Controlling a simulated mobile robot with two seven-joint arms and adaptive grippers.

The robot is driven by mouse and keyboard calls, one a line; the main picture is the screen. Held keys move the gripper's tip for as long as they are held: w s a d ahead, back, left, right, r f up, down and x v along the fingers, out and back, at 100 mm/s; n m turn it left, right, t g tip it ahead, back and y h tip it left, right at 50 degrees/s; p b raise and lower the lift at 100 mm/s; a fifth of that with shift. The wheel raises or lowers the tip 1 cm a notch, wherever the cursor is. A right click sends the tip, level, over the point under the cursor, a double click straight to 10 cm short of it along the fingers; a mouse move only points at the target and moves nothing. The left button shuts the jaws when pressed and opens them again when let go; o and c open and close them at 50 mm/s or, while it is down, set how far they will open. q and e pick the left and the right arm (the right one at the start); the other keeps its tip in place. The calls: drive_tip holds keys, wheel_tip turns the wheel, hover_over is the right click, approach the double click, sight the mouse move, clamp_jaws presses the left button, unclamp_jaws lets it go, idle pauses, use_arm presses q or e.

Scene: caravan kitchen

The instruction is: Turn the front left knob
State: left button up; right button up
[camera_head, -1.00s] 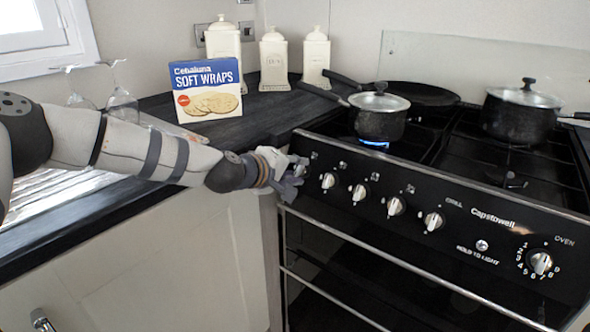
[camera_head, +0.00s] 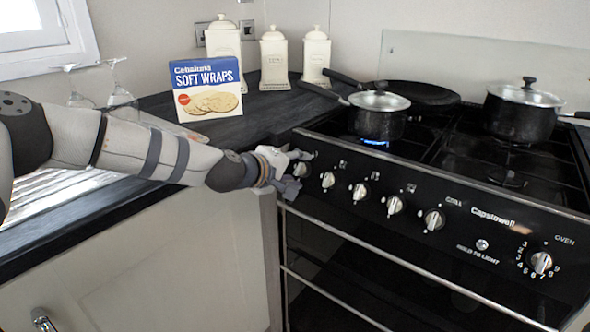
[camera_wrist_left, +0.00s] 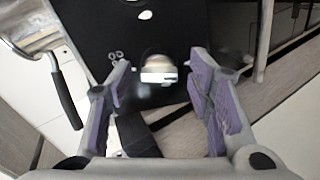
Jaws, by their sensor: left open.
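The black cooker has a row of silver knobs on its sloping front panel. The leftmost knob (camera_head: 301,170) sits at the panel's left end, partly covered by my left gripper (camera_head: 294,172). In the left wrist view this knob (camera_wrist_left: 158,70) shows as a pale round cap with a flat bar across it. My left gripper (camera_wrist_left: 160,78) is open there, with one purple-padded finger on each side of the knob and a gap to both. Whether a fingertip touches the panel I cannot tell. My right gripper is not in view.
A frying pan (camera_head: 420,94) and a larger pot (camera_head: 520,112) are behind and right. Other knobs (camera_head: 328,180) lie close to the right. A Soft Wraps box (camera_head: 208,90) stands on the counter.

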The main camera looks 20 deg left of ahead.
use_arm(q)
drive_tip(key=v, duration=1.2)
drive_tip(key=s+d+f+m+g+p, duration=0.1)
drive_tip(key=s+d+f+m+g, duration=0.25)
drive_tip(key=s+f, duration=0.8)
drive_tip(key=s+d+f+m+g+p, duration=0.15)
drive_tip(key=s+f+g, duration=0.35)
drive_tip(key=s+f, duration=0.65)
drive_tip(key=s+a+f+m+g+y, duration=0.1)
drive_tip(key=s+m+g, duration=0.1)
drive_tip(key=s, duration=0.7)
drive_tip(key=s+a+f+m+g+y+p, duration=0.1)
drive_tip(key=s+a+f+m+g, duration=0.1)
drive_tip(key=s, duration=0.7)
drive_tip(key=s+a+f+m+g+y+p, duration=0.1)
drive_tip(key=s+m+g, duration=0.1)
drive_tip(key=s, duration=0.7)
drive_tip(key=shift+s+a+f+y, duration=0.2)
drive_tip(key=shift+a+f+y, duration=0.1)
drive_tip(key=shift+f+y, duration=0.1)
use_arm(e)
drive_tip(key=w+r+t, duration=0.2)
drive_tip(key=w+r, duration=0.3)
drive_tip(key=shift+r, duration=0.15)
use_arm(q)
drive_tip(key=shift+g, duration=0.25)
